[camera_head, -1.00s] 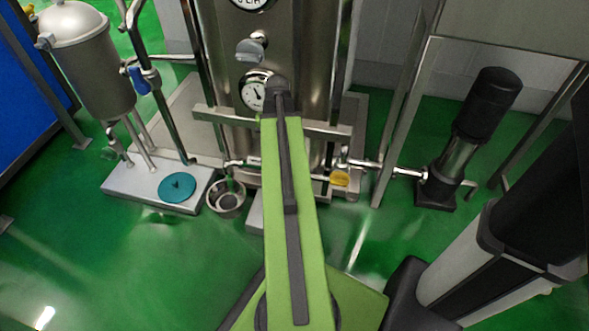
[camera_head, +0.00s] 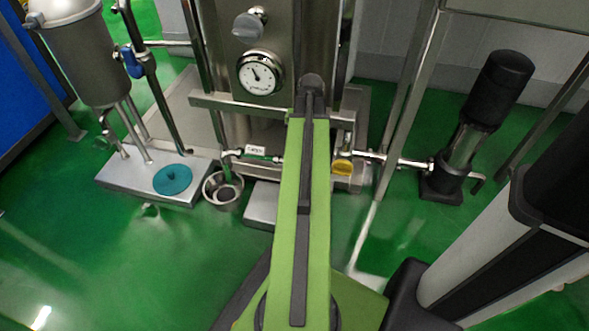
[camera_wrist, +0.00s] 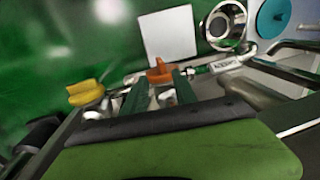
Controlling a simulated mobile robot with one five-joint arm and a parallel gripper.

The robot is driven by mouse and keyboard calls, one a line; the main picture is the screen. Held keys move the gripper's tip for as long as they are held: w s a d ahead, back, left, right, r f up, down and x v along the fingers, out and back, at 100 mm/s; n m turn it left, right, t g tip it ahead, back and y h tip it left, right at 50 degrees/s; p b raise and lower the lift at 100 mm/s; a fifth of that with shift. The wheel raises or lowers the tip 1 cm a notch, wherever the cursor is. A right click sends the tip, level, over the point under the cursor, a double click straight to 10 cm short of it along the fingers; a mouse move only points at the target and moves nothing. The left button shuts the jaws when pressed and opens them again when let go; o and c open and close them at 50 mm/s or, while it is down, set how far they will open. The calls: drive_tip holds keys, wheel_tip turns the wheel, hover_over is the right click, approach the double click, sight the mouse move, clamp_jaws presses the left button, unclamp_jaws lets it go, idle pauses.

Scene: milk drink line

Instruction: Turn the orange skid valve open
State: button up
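The orange valve handle (camera_wrist: 160,72) shows in the wrist view, just beyond and between my fingertips. My gripper (camera_wrist: 157,86) is open, with two dark green fingers spread apart and nothing held between them. I cannot tell whether a finger touches the handle. In the head view my green arm hides both the gripper and the orange handle. A yellow valve handle (camera_wrist: 85,93) lies left of my fingers in the wrist view. In the head view it (camera_head: 342,168) sits on the pipe just right of my arm.
A steel tank with a gauge (camera_head: 261,73) stands behind my arm. A black-topped pump (camera_head: 496,90) is at right, beside a steel frame leg. A steel bowl (camera_head: 222,190) and a teal disc (camera_head: 172,180) are at left. Green floor is clear at front left.

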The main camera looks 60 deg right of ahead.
drive_tip(key=f+b, duration=0.2)
drive_tip(key=f, duration=0.1)
drive_tip(key=w+f+b, duration=0.1)
drive_tip(key=f+b, duration=0.5)
drive_tip(key=shift+w+a+f, duration=0.15)
drive_tip(key=shift+a+f, duration=0.05)
drive_tip(key=shift+r, duration=0.1)
clamp_jaws()
